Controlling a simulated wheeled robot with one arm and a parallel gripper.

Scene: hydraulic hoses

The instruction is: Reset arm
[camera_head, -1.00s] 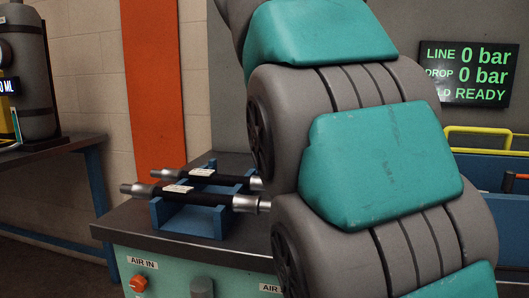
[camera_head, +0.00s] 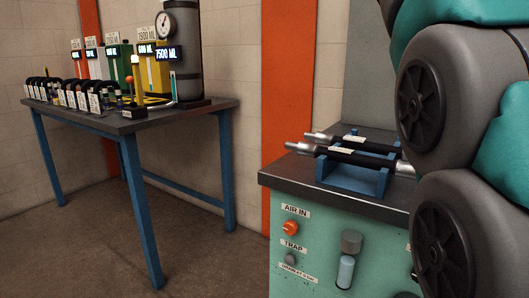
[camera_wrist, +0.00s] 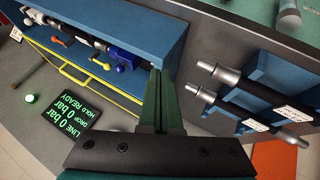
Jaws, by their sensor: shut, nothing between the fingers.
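My gripper (camera_wrist: 162,100) shows in the wrist view, its two dark green fingers pressed together and empty. It hangs over the bench, between the blue tray (camera_wrist: 150,62) with a yellow rail and the blue rack (camera_wrist: 258,103). Two black hoses with metal ends lie in the rack, apart from my fingers. The rack also shows in the head view (camera_head: 352,181) on the bench top. My arm's large grey and teal links fill the right side of the head view, and my gripper is out of sight there.
A green-fronted bench (camera_head: 330,235) has an orange knob (camera_head: 290,228). A second table (camera_head: 135,118) at the left carries several labelled containers and a grey cylinder with a gauge (camera_head: 185,55). A readout (camera_wrist: 69,121) shows 0 bar. The floor between the tables is clear.

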